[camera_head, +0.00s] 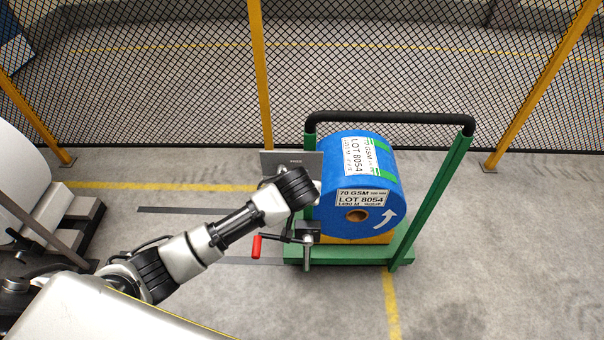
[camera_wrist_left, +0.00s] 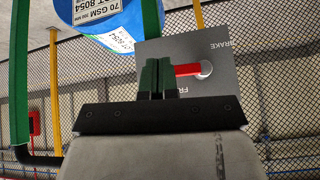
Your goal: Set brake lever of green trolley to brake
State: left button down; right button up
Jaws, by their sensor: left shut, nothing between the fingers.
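The green trolley (camera_head: 403,213) carries a blue roll (camera_head: 337,180). A grey brake plate (camera_head: 271,158) stands at its left side in the head view. The same plate (camera_wrist_left: 232,88) fills the middle right of the left wrist view, with BRAKE at its upper right and a partly hidden FR label below. The red brake lever (camera_wrist_left: 188,70) points left from its round pivot. My left gripper (camera_wrist_left: 155,77) is shut and empty, its fingertips beside the lever's left end; I cannot tell if they touch. In the head view my wrist hides the lever and fingertips. My right gripper is not in view.
A red-handled crank (camera_head: 256,246) sticks out left of the trolley, below my arm. A mesh fence (camera_head: 190,100) with yellow posts (camera_head: 261,75) runs behind. A white roll on a stand (camera_head: 75,220) is at the left. The floor to the right is clear.

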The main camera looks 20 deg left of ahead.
pick_arm(q)
notch_tip(320, 180, up, 12)
jog(key=s+d+n+t+y, duration=0.1)
jog(key=s, duration=0.1)
jog(key=shift+s+d+t, duration=0.15)
jog(key=shift+d+t, duration=0.1)
jog(key=shift+t, duration=0.05)
jog(key=shift+r, duration=0.1)
jog(key=s+f+p+x, duration=0.1)
jog(key=s+f+x, duration=0.1)
jog(key=x, duration=1)
jog(key=shift+w+d+f+p, duration=0.15)
jog(key=shift+w+f+p, duration=0.15)
jog(key=shift+p, duration=0.05)
